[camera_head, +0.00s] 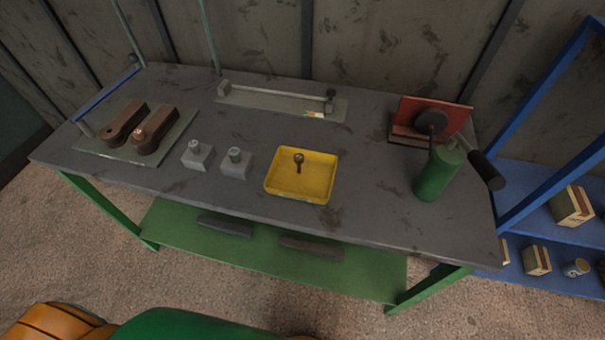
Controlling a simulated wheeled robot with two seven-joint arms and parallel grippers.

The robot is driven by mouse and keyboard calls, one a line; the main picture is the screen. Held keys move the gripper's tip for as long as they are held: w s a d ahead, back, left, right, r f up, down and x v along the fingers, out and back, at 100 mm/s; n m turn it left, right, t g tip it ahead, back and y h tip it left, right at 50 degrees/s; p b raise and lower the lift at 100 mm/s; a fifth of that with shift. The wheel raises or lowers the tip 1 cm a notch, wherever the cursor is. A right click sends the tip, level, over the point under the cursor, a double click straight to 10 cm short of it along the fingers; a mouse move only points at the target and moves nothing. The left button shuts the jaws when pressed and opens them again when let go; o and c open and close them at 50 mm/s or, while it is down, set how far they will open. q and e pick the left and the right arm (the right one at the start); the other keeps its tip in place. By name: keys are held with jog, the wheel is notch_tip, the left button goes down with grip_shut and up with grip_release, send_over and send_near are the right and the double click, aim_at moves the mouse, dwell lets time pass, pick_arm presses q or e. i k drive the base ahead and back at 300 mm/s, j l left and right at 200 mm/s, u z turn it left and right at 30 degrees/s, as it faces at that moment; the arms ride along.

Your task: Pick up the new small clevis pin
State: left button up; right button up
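A small dark brown pin with a round head (299,158) is in the yellow tray (285,192) near the middle of the workbench. It looks like the clevis pin and is the only thing I see in the tray. Two brown link-shaped parts (153,141) lie side by side on a grey-green plate (92,149) at the left of the bench. A small light-brown spot, perhaps another pin head, shows on the right-hand one. Neither of my grippers is in view.
Two grey blocks with knobs (235,165) stand left of the tray. A long fixture (275,97) lies behind it. A green cylinder (438,174) and a red-backed device (404,124) stand at right. A blue shelf (549,214) with boxes is beyond. The bench front (228,192) is mostly clear.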

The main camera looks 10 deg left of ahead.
aim_at(194, 145)
jog(key=j+u, duration=0.3)
jog(key=u, duration=0.15)
jog(key=j+u, duration=0.3)
jog(key=u, duration=0.2)
